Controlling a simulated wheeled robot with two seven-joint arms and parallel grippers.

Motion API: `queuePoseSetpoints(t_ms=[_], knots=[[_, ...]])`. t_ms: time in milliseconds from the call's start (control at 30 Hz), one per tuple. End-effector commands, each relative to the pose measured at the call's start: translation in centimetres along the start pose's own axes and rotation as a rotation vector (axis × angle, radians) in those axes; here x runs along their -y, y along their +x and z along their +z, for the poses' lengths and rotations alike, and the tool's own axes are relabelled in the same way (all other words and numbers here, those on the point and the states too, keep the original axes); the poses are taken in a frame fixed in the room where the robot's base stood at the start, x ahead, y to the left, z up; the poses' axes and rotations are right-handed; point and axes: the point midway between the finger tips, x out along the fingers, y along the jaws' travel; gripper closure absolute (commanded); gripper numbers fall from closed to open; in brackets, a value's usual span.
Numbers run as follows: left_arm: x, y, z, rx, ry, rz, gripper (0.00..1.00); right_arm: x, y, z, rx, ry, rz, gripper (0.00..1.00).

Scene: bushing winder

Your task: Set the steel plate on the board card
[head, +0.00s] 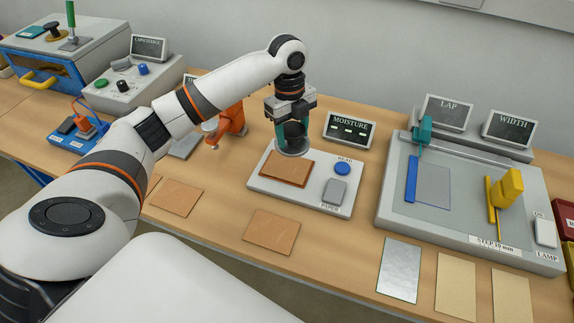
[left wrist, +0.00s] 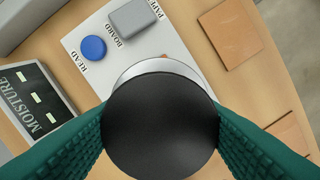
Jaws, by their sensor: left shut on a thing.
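The steel plate (head: 294,151) is a round grey disc with a black knob on top. My left gripper (head: 292,132) is shut on the knob, its green fingers on either side. In the left wrist view the black knob (left wrist: 160,125) fills the space between the fingers, and the plate's silver rim (left wrist: 150,68) shows past it. The brown board card (head: 286,172) lies on the white moisture meter pad (head: 262,185). The plate overlaps the card's back part in the head view; I cannot tell whether they touch. In the left wrist view the card is almost wholly hidden. My right gripper is not in view.
The pad bears a blue button (head: 342,168) and a grey switch (head: 334,191). The moisture display (head: 349,129) stands behind. Loose brown cards (head: 272,232) lie in front and left. An orange device (head: 231,120) stands left, the lap-width station (head: 460,225) right.

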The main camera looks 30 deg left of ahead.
Motion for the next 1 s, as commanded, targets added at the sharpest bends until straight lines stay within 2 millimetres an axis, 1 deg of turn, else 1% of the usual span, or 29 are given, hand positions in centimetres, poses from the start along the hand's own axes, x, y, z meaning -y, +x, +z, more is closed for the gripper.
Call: queuePoseSetpoints(t_ms=[33,100,200,400,667,833,900,1000], knots=[[0.1,-0.2,-0.8,0.005,0.0,0.0,0.84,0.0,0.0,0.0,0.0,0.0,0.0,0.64],[0.2,-0.1,-1.5,0.01,0.005,-0.002,0.84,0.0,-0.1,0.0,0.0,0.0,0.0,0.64],[0.3,1.2,-1.9,0.013,0.008,-0.004,0.84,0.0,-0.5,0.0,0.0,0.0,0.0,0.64],[0.3,4.6,-2.3,0.01,0.008,-0.003,0.84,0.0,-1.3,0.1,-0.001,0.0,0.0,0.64],[0.3,6.7,-2.5,0.011,0.009,-0.002,0.84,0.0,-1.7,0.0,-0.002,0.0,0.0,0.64],[0.3,8.9,-2.8,0.01,0.007,-0.001,0.84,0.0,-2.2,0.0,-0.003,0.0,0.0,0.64],[0.3,9.4,-2.8,0.01,0.009,0.0,0.84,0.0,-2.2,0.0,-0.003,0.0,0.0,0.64],[0.2,9.4,-2.8,0.009,0.009,0.001,0.84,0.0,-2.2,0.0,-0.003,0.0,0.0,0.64]])
